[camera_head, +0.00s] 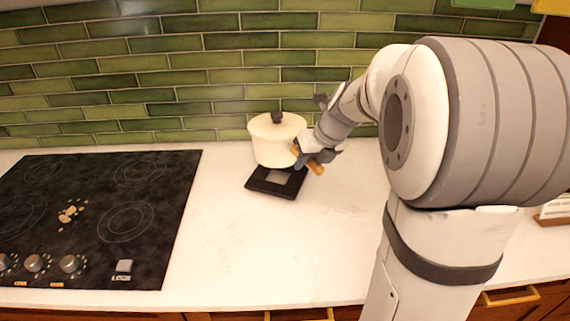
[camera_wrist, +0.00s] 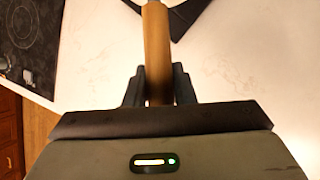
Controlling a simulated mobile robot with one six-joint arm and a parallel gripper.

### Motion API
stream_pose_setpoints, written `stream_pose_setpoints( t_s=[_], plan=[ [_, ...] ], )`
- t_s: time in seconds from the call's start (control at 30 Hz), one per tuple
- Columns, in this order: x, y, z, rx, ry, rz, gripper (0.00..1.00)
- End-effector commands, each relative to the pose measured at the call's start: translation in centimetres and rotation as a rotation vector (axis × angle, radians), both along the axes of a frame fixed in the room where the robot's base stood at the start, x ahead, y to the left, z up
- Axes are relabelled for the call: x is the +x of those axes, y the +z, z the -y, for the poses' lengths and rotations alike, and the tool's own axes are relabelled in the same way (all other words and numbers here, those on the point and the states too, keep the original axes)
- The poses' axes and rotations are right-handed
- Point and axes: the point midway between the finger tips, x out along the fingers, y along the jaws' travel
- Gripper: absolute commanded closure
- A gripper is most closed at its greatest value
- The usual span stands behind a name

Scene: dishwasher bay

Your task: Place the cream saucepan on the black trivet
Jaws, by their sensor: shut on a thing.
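The cream saucepan (camera_head: 279,142) has a cream lid with a dark knob and a wooden handle. In the head view it is upright and over the back part of the black trivet (camera_head: 258,185); I cannot tell whether it touches it. My gripper (camera_head: 309,163) is to the right of the pan, shut on its wooden handle (camera_head: 315,167). In the wrist view the handle (camera_wrist: 156,50) runs between the two fingers (camera_wrist: 159,90). A dark corner of the trivet (camera_wrist: 187,15) shows at the top there. The pan's body is out of that view.
A black cooktop (camera_head: 100,215) with knobs and some crumbs lies to the left. A green tiled wall (camera_head: 200,70) stands close behind the pan. The white counter (camera_head: 260,260) is clear in front of the trivet.

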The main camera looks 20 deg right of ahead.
Motion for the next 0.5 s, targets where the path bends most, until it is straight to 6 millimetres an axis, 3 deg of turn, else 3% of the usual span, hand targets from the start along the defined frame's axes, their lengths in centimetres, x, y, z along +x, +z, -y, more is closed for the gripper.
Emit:
stream_pose_setpoints(
  t_s=[0.2, 0.5],
  plan=[
    [0.1, -3.6, -0.3, -0.001, 0.006, 0.001, 1.0],
    [0.1, -5.7, -0.4, 0.0, 0.01, 0.002, 1.0]
  ],
)
